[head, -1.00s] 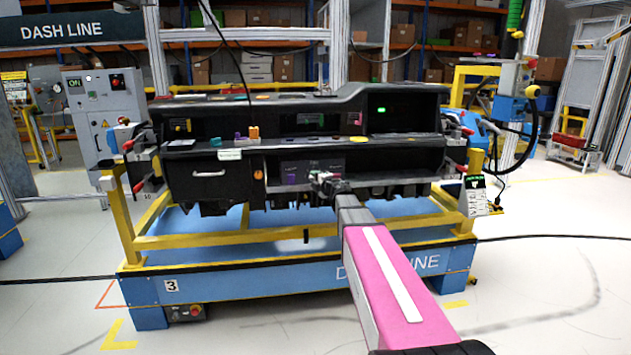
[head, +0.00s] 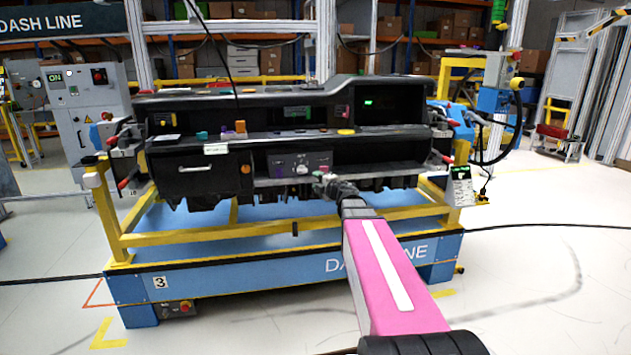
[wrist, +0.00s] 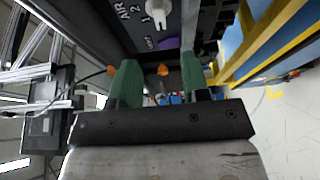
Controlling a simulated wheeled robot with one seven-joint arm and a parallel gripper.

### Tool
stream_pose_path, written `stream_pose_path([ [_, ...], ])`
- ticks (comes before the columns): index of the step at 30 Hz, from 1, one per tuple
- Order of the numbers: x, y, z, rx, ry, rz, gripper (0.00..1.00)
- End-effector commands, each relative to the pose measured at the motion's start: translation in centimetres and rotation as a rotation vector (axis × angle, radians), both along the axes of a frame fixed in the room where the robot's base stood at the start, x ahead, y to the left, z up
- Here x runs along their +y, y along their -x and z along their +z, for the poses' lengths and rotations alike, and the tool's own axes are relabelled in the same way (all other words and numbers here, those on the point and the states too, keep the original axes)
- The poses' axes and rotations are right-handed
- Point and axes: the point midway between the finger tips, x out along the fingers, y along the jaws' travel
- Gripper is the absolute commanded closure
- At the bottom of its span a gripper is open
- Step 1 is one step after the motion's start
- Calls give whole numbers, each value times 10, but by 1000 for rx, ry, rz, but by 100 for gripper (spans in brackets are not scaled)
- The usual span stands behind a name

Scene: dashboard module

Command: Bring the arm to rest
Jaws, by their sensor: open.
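My pink arm (head: 385,270) reaches forward from the bottom of the head view toward the front of the dashboard module. My gripper (head: 326,183) is at its far end, small in the head view, in front of the dashboard's lower middle panel (head: 300,166). In the wrist view my gripper (wrist: 160,85) shows two green fingers apart, with nothing held between them. A panel with a white knob (wrist: 157,12) and a purple part (wrist: 168,43) lies just beyond the fingers. Whether the fingers touch the panel cannot be told.
The dashboard (head: 210,175) rests on a yellow frame over a blue cart (head: 220,276). A grey control cabinet (head: 80,105) stands at the left. A black cable (head: 540,226) crosses the floor at the right. Open floor (head: 545,300) lies to the right of my arm.

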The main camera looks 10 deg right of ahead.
Motion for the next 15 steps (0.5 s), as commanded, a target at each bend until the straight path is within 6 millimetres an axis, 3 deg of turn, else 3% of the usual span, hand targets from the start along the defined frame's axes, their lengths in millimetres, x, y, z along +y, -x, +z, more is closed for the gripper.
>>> stream_pose_path([
  [8, -2, 0, -2, 8, -30, -34, 57],
  [15, -26, 8, -29, 100, -254, -301, 57],
])
